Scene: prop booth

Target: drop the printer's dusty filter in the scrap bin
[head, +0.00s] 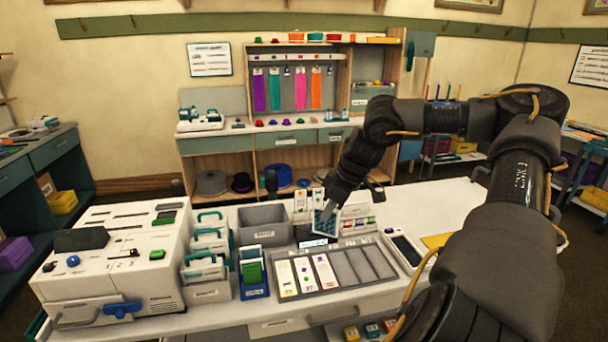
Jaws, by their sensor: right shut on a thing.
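The white printer (120,262) stands at the left of the table, with green and blue knobs and a blue handle low on its front. My right gripper (327,209) reaches in from the right and is shut on a small pale-framed panel with a dark blue mesh face (325,226), which looks like the filter. It hangs tilted above the back of the card tray. A grey open-topped bin (263,237) with a small label stands left of it; it may be the scrap bin, but the label is too small to read. My left gripper is out of view.
A dark card tray (290,292) with several slots lies in front. A blue holder with green cards (253,274) and white green-handled cartridges (205,267) stand between printer and tray. A handheld device (405,250) lies right. The table's right back is clear.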

